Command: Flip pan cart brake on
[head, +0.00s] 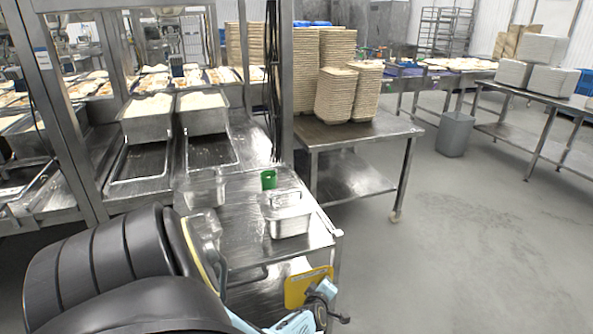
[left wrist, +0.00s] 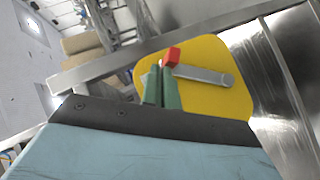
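The pan cart (head: 250,215) is a metal table below the rice line, with a metal pan (head: 288,222) on top. A yellow plate (head: 297,290) is at its front right corner and fills the middle of the left wrist view (left wrist: 210,100). On the plate is a grey brake lever (left wrist: 205,76) with a red end (left wrist: 172,57). My left gripper (left wrist: 160,76) has its green fingers together, with the tips right by the lever's red end; I cannot tell whether they touch. No object shows between the fingers. My right gripper is not in view.
A clear container (head: 205,188) and a green item (head: 268,179) are on the cart. Two rice pans (head: 203,112) stand on the line behind. A steel table (head: 355,130) with stacked trays is behind right. The floor (head: 460,250) at right is clear.

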